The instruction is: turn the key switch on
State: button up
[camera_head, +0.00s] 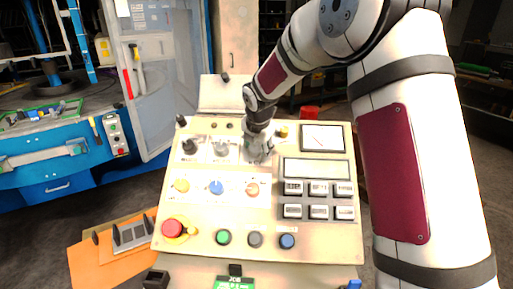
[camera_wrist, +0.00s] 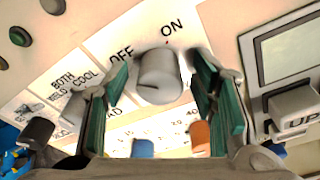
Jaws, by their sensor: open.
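The key switch (camera_wrist: 157,78) is a round grey knob on the pale control panel (camera_head: 180,262), with the printed words OFF and ON beside it in the wrist view. Which of the two it points to, I cannot tell. My gripper (camera_wrist: 163,82) is open, with one green-padded finger on each side of the knob. Gaps show between the pads and the knob, and nothing is held. In the head view my gripper (camera_head: 258,148) is low over the panel's upper middle and hides most of the switch.
Close by are a grey selector knob (camera_head: 221,149), a black one (camera_head: 189,146) and an orange knob (camera_head: 252,189). A display (camera_head: 316,168) with several push buttons lies to the right. A red emergency button (camera_head: 173,229) is at the lower left.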

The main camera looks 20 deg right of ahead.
jog(key=c, duration=1.1)
jog(key=shift+c, duration=0.2)
jog(key=shift+m, duration=0.4)
jog(key=m, duration=0.3)
jog(key=shift+s+f+m+t, duration=0.1)
jog(key=shift+m+t, duration=0.2)
jog(key=shift+t, duration=0.1)
jog(key=m, duration=0.4)
jog(key=shift+t+b, duration=0.3)
jog(key=m+b, duration=0.1)
jog(key=m, duration=0.4)
jog(key=shift+s+f+t, duration=0.1)
jog(key=shift+t, duration=0.2)
jog(key=shift+s+m+t+b, duration=0.1)
jog(key=shift+m+t+b, duration=0.25)
jog(key=shift+m, duration=1.95)
